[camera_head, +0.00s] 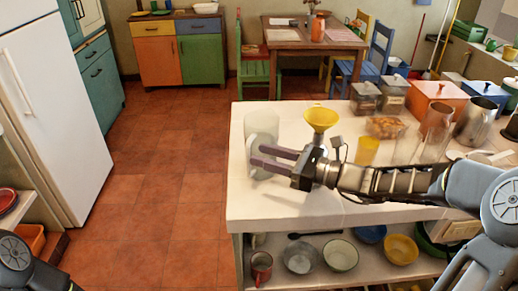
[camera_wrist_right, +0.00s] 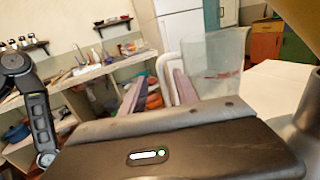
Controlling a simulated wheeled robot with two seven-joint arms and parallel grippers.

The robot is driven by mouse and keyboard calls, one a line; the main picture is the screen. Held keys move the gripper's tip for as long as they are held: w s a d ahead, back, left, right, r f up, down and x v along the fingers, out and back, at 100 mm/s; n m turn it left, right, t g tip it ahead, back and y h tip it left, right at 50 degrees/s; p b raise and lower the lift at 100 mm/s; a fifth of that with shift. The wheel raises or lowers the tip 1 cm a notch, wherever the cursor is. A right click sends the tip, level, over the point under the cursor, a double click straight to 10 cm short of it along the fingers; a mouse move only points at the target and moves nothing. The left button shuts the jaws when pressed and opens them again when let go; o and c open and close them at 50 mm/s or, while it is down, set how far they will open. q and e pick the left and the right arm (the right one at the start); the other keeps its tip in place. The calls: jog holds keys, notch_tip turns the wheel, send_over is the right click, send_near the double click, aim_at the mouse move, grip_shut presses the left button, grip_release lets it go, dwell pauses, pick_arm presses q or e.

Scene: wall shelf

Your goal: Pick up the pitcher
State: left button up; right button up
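The pitcher (camera_head: 262,126) is pale and translucent and stands upright near the left end of the white counter. It also shows in the right wrist view (camera_wrist_right: 215,62), with its white handle (camera_wrist_right: 163,78) on its left. My right gripper (camera_head: 256,155) reaches in from the right at the pitcher's near side. In the right wrist view its two pinkish fingers (camera_wrist_right: 158,94) stand apart, with the handle appearing between them. I see no clear contact. My left gripper is out of view.
A yellow funnel (camera_head: 320,119) stands just right of the pitcher. A yellow cup (camera_head: 367,151), clear glasses (camera_head: 407,145) and metal pitchers (camera_head: 475,122) stand further right, near my right arm. The counter's front left corner is clear. Bowls (camera_head: 341,254) sit on the shelf below.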

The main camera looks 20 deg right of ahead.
jog(key=shift+x, duration=1.35)
jog(key=x, duration=0.5)
jog(key=shift+w+f, duration=0.1)
jog(key=shift+w, duration=0.05)
grip_shut()
jog(key=shift+a, duration=0.1)
dwell(0.8)
